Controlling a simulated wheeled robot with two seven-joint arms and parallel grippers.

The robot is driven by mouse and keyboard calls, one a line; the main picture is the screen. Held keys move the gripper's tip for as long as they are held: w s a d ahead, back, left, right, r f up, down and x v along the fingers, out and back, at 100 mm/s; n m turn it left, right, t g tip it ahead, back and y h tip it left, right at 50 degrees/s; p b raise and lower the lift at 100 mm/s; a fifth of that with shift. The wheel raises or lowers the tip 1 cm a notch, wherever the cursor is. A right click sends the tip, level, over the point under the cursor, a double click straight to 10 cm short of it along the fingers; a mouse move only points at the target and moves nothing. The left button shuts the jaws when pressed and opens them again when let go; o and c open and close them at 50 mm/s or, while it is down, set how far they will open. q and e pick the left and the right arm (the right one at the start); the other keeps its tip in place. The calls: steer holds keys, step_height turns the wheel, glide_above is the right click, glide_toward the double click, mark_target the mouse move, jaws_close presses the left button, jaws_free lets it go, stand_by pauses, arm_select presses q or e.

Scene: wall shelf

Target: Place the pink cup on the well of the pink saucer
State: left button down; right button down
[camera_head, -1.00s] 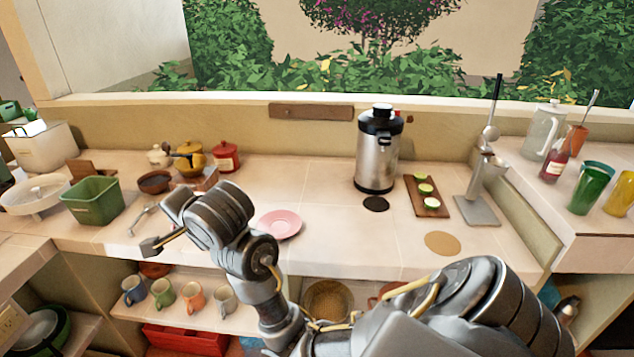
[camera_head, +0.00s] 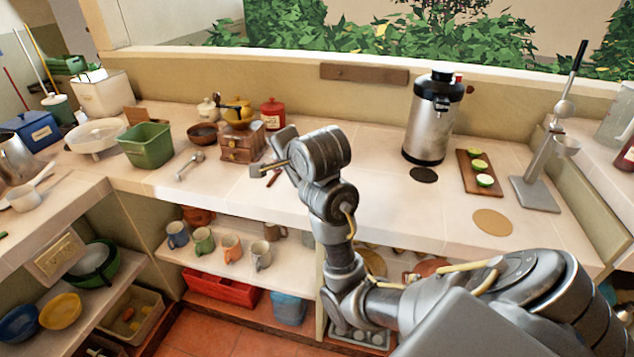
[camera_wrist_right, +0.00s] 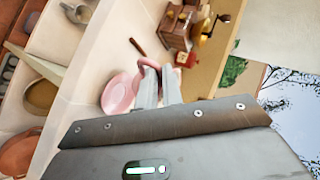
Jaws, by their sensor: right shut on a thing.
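My right gripper (camera_head: 266,169) is over the counter in the head view, left of its wrist. In the right wrist view its two fingers (camera_wrist_right: 159,84) are shut with a bit of pink (camera_wrist_right: 149,63) at their tips, which looks like part of the pink cup; most of it is hidden by the fingers. The pink saucer (camera_wrist_right: 117,95) lies on the counter just left of the fingers in that view. In the head view my right arm hides the saucer, and I cannot make out the pink cup there. My left gripper is not in view.
A small wooden drawer box (camera_head: 238,149) stands behind my right gripper. A green bin (camera_head: 147,146) is further left. A steel dispenser (camera_head: 430,128) and a board with lime pieces (camera_head: 480,172) stand to the right. Mugs stand on the shelf below the counter (camera_head: 395,205).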

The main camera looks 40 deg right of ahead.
steer(key=d+f, duration=0.1)
steer(key=d, duration=0.1)
steer(key=d+f, duration=0.1)
steer(key=d, duration=0.1)
steer(key=w+d+f, duration=0.1)
steer(key=d, duration=0.1)
steer(key=shift+d+f+b, duration=0.25)
steer(key=shift+d+b, duration=0.05)
steer(key=shift+d, duration=0.05)
steer(key=d+f, duration=0.1)
steer(key=d+f+b, duration=0.1)
steer(key=f, duration=0.1)
steer(key=d+f, duration=0.1)
steer(key=d, duration=0.1)
steer(key=shift+w+f, duration=0.3)
steer(key=shift+f+b, duration=0.15)
steer(key=shift+b, duration=0.2)
step_height(320, 180, down, 2)
steer(key=shift+d+f+b, duration=0.1)
steer(key=shift+f+b, duration=0.05)
steer(key=shift+b, duration=0.15)
steer(key=shift+f, duration=0.5)
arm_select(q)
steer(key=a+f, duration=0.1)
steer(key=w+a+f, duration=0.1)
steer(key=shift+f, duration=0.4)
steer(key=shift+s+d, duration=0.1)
